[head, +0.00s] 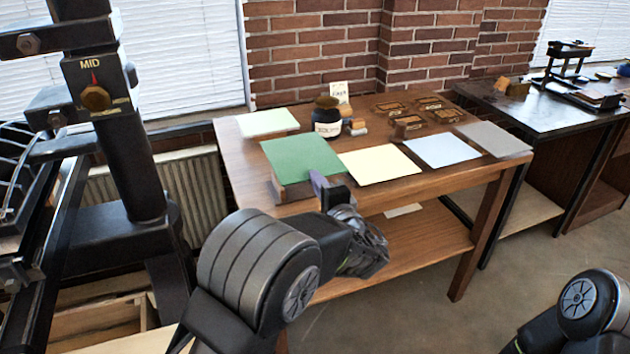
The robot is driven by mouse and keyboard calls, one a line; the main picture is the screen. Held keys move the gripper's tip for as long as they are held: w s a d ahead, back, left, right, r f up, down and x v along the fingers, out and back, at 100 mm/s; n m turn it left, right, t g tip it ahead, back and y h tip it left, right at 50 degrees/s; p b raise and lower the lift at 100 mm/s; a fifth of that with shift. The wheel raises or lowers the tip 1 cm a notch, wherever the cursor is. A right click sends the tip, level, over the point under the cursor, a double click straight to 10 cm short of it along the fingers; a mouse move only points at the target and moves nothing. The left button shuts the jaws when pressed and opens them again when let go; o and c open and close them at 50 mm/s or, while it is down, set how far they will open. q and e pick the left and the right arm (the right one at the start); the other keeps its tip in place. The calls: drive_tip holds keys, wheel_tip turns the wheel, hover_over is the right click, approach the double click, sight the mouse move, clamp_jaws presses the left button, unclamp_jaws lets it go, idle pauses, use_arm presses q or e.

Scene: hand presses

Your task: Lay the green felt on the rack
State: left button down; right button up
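The green felt (302,157) is a flat dark green sheet at the front left of the wooden table (450,186). A low wooden block (292,190) shows under its front edge. My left gripper (328,190) is at the table's front edge, close to the felt's near right corner. My own arm partly hides its fingers, so I cannot tell whether they are apart or touch the felt. My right gripper is out of view; only part of that arm shows at the lower right. I cannot pick out the rack for certain.
Cream (379,163), pale blue (441,150) and grey (493,138) sheets lie right of the felt; a pale green sheet (267,122) lies behind. A dark jar (327,122) and small wooden blocks stand farther back. A tall black press (118,150) stands at left.

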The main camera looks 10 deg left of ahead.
use_arm(q)
drive_tip(key=shift+f, duration=0.1)
drive_tip(key=shift+f+b, duration=1.95)
drive_tip(key=shift+f, duration=1.35)
drive_tip(key=c, duration=1.6)
unclamp_jaws()
drive_tip(key=shift+o, duration=1)
drive_tip(key=shift+s+d, duration=0.1)
drive_tip(key=shift+b+v, duration=0.5)
drive_tip(key=shift+v, duration=2.4)
